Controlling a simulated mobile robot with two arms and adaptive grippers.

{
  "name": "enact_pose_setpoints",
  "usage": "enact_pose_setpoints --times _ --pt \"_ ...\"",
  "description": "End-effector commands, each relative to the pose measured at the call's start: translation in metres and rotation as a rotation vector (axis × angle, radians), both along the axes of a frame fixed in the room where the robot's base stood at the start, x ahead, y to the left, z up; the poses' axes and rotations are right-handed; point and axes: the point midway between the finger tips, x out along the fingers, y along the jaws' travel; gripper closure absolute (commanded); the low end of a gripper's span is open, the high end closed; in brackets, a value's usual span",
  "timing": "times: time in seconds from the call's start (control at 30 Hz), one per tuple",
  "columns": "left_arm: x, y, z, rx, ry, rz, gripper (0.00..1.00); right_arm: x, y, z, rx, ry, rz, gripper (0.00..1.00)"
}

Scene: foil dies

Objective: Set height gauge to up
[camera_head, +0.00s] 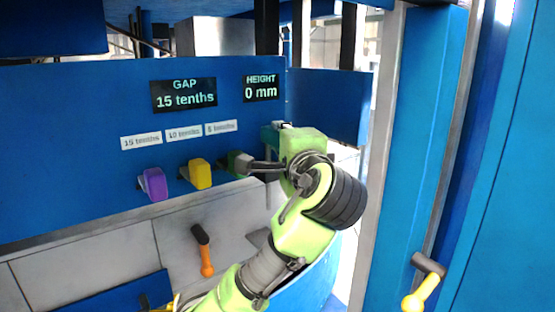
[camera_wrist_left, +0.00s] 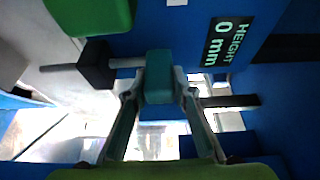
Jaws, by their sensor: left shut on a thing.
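The height display (camera_head: 261,88) reads "HEIGHT 0 mm" on the blue panel; it also shows, turned sideways, in the left wrist view (camera_wrist_left: 222,42). A teal block (camera_wrist_left: 158,76) sits on a short grey rod below that display. My left gripper (camera_wrist_left: 160,95) is shut on the teal block, one finger on each side. In the head view the left gripper (camera_head: 276,142) is at the panel's right end, and my wrist hides much of the block. My right gripper is in neither view.
The gap display (camera_head: 184,95) reads 15 tenths. Purple (camera_head: 154,184), yellow (camera_head: 200,174) and green (camera_head: 235,161) blocks stick out left of my gripper. An orange-handled lever (camera_head: 206,262) is below. A yellow-handled lever (camera_head: 420,290) is at right by blue uprights.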

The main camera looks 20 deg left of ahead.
Motion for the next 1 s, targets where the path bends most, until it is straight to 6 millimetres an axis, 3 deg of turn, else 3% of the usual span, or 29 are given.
enact_pose_setpoints --times 0.13,0.3,0.33,0.4,0.77,1.0 --pt "0.000 0.000 0.006 0.002 -0.007 -0.001 1.00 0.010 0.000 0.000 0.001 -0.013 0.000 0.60" --pt "0.000 0.001 0.007 0.004 -0.011 -0.001 1.00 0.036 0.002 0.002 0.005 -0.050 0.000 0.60" --pt "0.000 0.001 0.007 0.004 -0.011 -0.002 0.71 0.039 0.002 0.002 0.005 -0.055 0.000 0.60" --pt "0.000 0.001 0.007 0.004 -0.011 -0.001 0.59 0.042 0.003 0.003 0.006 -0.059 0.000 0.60" --pt "-0.002 -0.001 0.004 0.002 -0.004 -0.002 0.59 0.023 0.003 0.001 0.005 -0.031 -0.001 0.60" --pt "-0.034 -0.021 0.004 0.001 -0.006 -0.005 0.59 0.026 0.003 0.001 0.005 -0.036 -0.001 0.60"
